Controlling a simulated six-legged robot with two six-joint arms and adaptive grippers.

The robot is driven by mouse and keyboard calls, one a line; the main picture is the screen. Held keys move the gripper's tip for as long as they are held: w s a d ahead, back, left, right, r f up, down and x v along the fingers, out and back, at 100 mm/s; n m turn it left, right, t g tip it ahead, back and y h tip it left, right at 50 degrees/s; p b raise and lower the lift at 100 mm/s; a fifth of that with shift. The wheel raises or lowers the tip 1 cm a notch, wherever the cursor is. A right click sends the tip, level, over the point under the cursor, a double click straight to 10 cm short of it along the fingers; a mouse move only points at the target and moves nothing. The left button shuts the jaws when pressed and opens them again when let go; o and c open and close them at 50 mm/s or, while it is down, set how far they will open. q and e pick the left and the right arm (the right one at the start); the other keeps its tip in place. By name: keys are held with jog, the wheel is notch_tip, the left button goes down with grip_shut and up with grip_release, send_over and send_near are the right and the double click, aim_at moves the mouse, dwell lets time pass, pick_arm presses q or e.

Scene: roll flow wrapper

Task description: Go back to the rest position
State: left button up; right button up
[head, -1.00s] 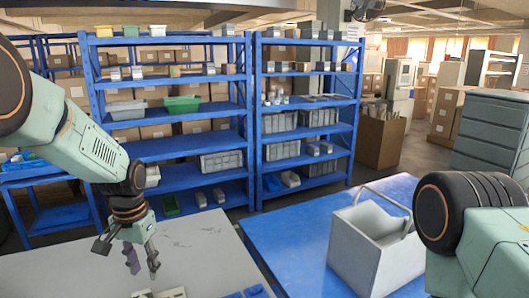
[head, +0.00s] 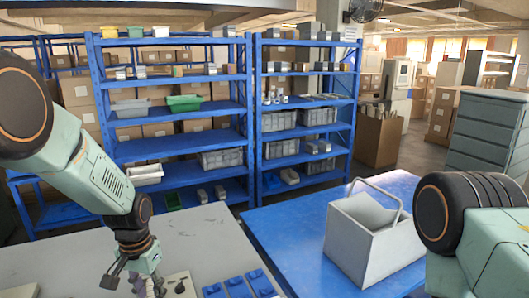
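My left gripper (head: 146,287) points down over the grey table (head: 190,237) at the lower left. Its fingertips run to the bottom edge of the head view, so I cannot tell whether it is open or shut. A light plate with a dark part (head: 180,286) lies just right of the fingers. Several blue blocks (head: 238,287) lie further right on the grey table. My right arm shows at the right edge, but its gripper is out of view.
A blue table (head: 290,232) stands to the right and carries a grey open box with a handle (head: 362,250). Blue shelves (head: 180,147) with bins and cartons stand behind the tables. A grey drawer cabinet (head: 490,135) is at the right. The back of the grey table is clear.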

pick_arm(q)
jog(key=s+d+f, duration=0.1)
jog(key=s+f, duration=0.5)
jog(key=f, duration=0.2)
jog(key=s+d+f+n, duration=0.1)
jog(key=s+f, duration=0.3)
jog(key=s, duration=1)
jog(key=s+d+f+n, duration=0.15)
jog(key=s+f, duration=0.25)
jog(key=s, duration=1)
notch_tip(320, 180, down, 16)
jog(key=b, duration=1.6)
jog(key=shift+a+f+b, duration=0.15)
jog(key=shift+f+b, duration=0.05)
jog(key=shift+b, duration=0.2)
pick_arm(e)
notch_tip(320, 180, down, 17)
jog(key=shift+w, duration=0.4)
pick_arm(q)
jog(key=shift+s+r, duration=0.1)
pick_arm(e)
jog(key=shift+s+r, duration=0.15)
jog(key=shift+r, duration=0.05)
